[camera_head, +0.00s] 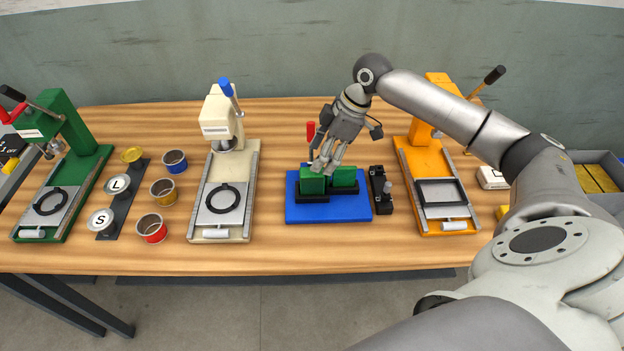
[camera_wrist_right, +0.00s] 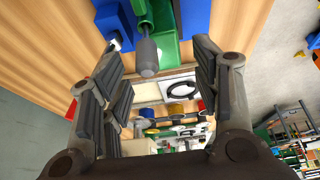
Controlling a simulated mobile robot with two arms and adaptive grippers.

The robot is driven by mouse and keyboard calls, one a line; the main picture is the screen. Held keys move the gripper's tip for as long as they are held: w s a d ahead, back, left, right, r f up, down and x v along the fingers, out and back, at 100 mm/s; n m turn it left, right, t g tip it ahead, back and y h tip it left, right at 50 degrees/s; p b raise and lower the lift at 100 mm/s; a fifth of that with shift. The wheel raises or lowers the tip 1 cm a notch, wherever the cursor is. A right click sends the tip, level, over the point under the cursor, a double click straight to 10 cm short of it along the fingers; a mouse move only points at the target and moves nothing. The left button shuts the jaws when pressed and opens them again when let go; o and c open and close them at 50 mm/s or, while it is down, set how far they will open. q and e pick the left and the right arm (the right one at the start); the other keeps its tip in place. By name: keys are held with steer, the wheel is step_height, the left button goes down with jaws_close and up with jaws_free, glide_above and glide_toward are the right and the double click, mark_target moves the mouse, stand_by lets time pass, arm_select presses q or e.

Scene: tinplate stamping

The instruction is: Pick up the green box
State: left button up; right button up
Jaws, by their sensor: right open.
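Green blocks (camera_head: 312,183), which look like the green box, sit in black holders on a blue base (camera_head: 328,212) in the middle of the table. My right gripper (camera_head: 325,166) is open and points down at the green blocks from above. Its fingers partly hide them, and I cannot tell whether they touch. In the right wrist view, the open fingers (camera_wrist_right: 158,75) frame a gap, with a green part (camera_wrist_right: 165,48), a grey cylinder (camera_wrist_right: 147,57) and blue parts (camera_wrist_right: 194,18) at the top. My left gripper is not in view.
A red handle (camera_head: 311,130) stands behind the blue base, and a black block with a grey knob (camera_head: 381,192) is at its right. A cream press (camera_head: 221,190) stands left, an orange press (camera_head: 437,185) right, a green press (camera_head: 70,180) far left. Several tins (camera_head: 163,192) stand between.

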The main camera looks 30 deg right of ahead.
mark_target(311, 183)
steer(key=shift+w+a+f, duration=0.1)
steer(key=shift+a+f, duration=0.05)
steer(key=shift+f, duration=0.2)
steer(key=shift+w+a+f, duration=0.1)
steer(key=shift+f, duration=0.2)
steer(key=p+x, duration=0.1)
steer(key=x, duration=0.1)
steer(key=p+x, duration=0.1)
steer(key=x, duration=0.1)
steer(key=shift+s+a+f, duration=0.15)
steer(key=shift+s+a, duration=0.05)
steer(key=shift+f, duration=0.2)
steer(key=shift+w, duration=0.1)
steer(key=c, duration=0.4)
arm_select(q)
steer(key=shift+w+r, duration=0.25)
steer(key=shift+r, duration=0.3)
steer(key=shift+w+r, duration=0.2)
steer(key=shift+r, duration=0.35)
arm_select(e)
steer(key=c, duration=0.7)
